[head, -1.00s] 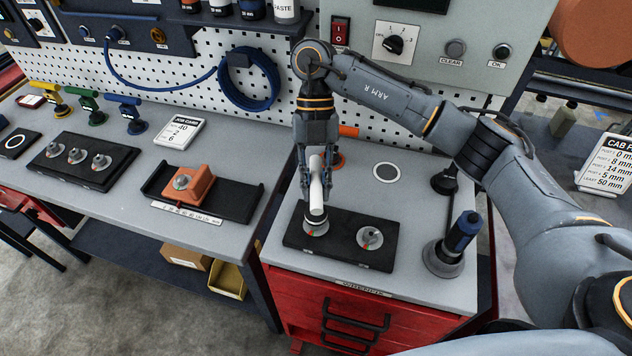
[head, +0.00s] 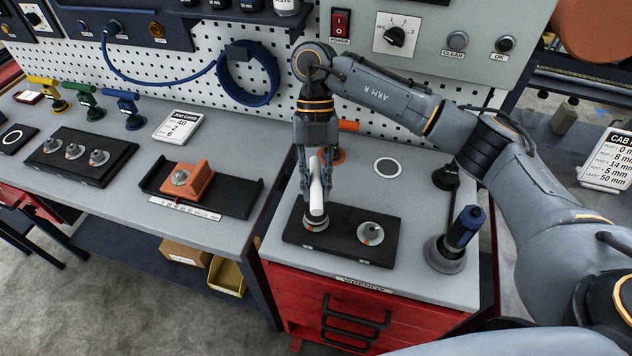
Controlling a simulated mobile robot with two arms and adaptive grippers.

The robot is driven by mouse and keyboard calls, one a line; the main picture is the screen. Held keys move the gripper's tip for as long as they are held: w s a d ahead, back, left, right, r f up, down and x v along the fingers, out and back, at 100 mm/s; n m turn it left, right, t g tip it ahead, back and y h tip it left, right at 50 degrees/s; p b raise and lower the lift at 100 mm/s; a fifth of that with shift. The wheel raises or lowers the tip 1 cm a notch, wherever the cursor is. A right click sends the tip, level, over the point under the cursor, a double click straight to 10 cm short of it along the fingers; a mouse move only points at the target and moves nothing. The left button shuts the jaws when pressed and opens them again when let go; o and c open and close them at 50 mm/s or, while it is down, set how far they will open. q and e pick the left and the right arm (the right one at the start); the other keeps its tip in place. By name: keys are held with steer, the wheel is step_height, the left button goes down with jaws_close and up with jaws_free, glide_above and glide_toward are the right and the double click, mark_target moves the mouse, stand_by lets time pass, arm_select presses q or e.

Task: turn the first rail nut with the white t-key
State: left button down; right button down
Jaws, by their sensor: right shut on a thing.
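The white t-key (head: 316,196) stands nearly upright, its lower end down on the left nut (head: 315,219) of a black block (head: 347,250) on the red trolley. My right gripper (head: 316,184) is shut on the upper part of the white t-key, fingers pointing down. The contact between key and nut is partly hidden by the key's foot. A second round nut (head: 371,233) with a red mark sits at the right of the same black block, with nothing on it. My left gripper is not in view.
A blue-handled tool (head: 462,231) stands at the trolley's right. A white ring mark (head: 388,167) lies behind the block. The left bench holds an orange block (head: 187,180) on a black slide, a job card (head: 178,127) and a black block with several nuts (head: 81,154).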

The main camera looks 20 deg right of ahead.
steer(key=shift+f+b, duration=0.3)
steer(key=shift+f, duration=0.15)
steer(key=shift+r+m+p, duration=0.15)
steer(key=shift+m+p, duration=0.15)
steer(key=shift+p, duration=0.2)
steer(key=shift+r+m+t+y+p, duration=0.15)
steer(key=shift+m+t+y+p, duration=0.15)
steer(key=shift+m+y+p, duration=0.5)
steer(key=shift+m+t+p, duration=0.3)
steer(key=shift+m+p, duration=0.4)
steer(key=shift+m, duration=0.5)
steer(key=shift+y, duration=0.3)
steer(key=shift+f+m, duration=0.25)
steer(key=shift+m, duration=0.05)
